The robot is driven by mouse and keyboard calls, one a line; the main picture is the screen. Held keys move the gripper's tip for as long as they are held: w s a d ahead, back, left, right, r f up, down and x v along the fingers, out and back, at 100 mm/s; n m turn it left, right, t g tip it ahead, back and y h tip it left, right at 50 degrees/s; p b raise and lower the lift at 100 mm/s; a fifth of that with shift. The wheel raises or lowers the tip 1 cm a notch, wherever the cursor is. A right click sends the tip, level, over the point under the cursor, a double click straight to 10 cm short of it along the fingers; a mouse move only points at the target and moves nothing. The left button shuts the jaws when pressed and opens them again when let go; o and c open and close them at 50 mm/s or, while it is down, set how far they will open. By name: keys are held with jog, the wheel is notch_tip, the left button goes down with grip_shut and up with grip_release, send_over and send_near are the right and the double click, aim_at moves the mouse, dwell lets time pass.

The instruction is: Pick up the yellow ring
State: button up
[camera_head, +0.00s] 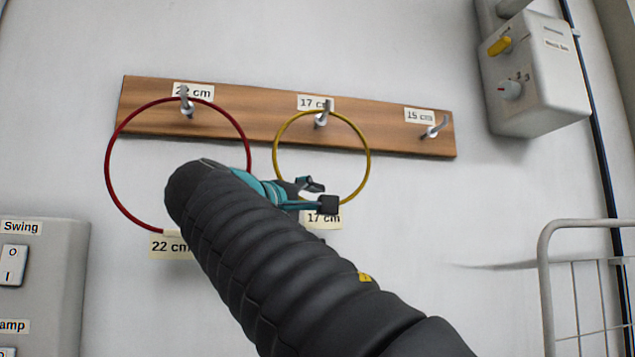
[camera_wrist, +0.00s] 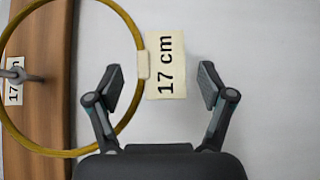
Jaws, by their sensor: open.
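The yellow ring (camera_head: 369,155) hangs on the middle hook of a wooden board on the wall. A "17 cm" tag (camera_head: 324,218) is fixed to its lower edge. My gripper (camera_head: 322,194) is at the ring's lower part, with its fingers apart. In the wrist view the ring (camera_wrist: 138,40) curves in from the left, and its tag (camera_wrist: 166,66) lies ahead of and between the open fingers of my gripper (camera_wrist: 162,88). The left finger overlaps the ring's band in the picture. I cannot tell whether they touch. Nothing is held.
A red ring (camera_head: 109,150) with a "22 cm" tag hangs on the left hook, partly behind my arm. The right hook (camera_head: 434,130), labelled 15 cm, is bare. A grey box (camera_head: 535,75) is at upper right, a switch panel (camera_head: 45,290) at lower left, a wire rack (camera_head: 590,290) at lower right.

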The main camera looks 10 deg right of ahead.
jog(key=shift+c, duration=0.3)
jog(key=c, duration=1.3)
jog(key=shift+o, duration=0.2)
jog(key=shift+s+r, duration=0.15)
jog(key=shift+r, duration=0.4)
notch_tip(320, 180, up, 6)
jog(key=p, duration=0.3)
jog(key=shift+r, duration=0.25)
jog(key=s+b, duration=0.2)
jog(key=s, duration=1.7)
jog(key=shift+s+f, duration=0.25)
jog(key=shift+s, duration=0.05)
